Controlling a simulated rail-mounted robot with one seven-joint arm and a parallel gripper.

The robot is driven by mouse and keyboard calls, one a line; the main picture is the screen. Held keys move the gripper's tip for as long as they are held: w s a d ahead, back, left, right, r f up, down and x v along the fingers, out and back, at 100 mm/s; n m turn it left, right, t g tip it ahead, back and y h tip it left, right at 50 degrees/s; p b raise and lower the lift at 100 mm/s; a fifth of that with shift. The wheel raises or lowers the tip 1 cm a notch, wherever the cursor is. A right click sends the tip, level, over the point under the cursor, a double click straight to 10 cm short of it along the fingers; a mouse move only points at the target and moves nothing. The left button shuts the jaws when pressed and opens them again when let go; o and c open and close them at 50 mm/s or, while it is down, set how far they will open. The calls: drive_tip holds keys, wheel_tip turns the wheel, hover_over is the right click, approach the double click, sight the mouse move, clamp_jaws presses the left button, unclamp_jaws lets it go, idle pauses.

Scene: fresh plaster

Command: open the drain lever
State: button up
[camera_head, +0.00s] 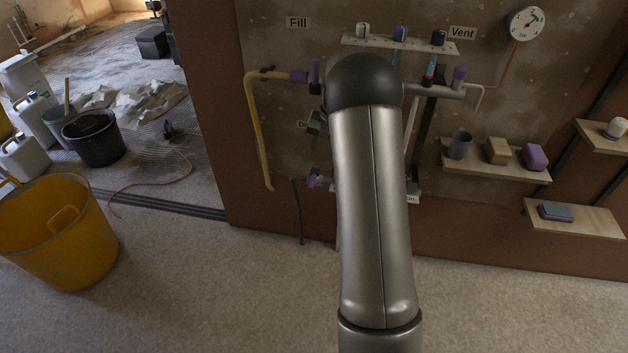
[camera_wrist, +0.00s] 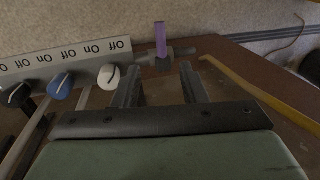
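Beside the lever in the wrist view is a grey manifold (camera_wrist: 65,65) with white, blue and black knobs. A yellow hose (camera_head: 254,130) hangs left of the lever. Shelves (camera_head: 492,166) with small items are at right. A yellow bucket (camera_head: 60,232) stands left on the floor.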

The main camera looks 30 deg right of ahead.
sight(312, 182)
drive_tip(key=f, duration=0.4)
drive_tip(key=w+a+f, duration=0.1)
drive_tip(key=f, duration=0.3)
drive_tip(key=a+f+b, duration=0.1)
drive_tip(key=f, duration=0.3)
drive_tip(key=shift+w, duration=0.25)
drive_tip(key=shift+a, duration=0.1)
clamp_jaws()
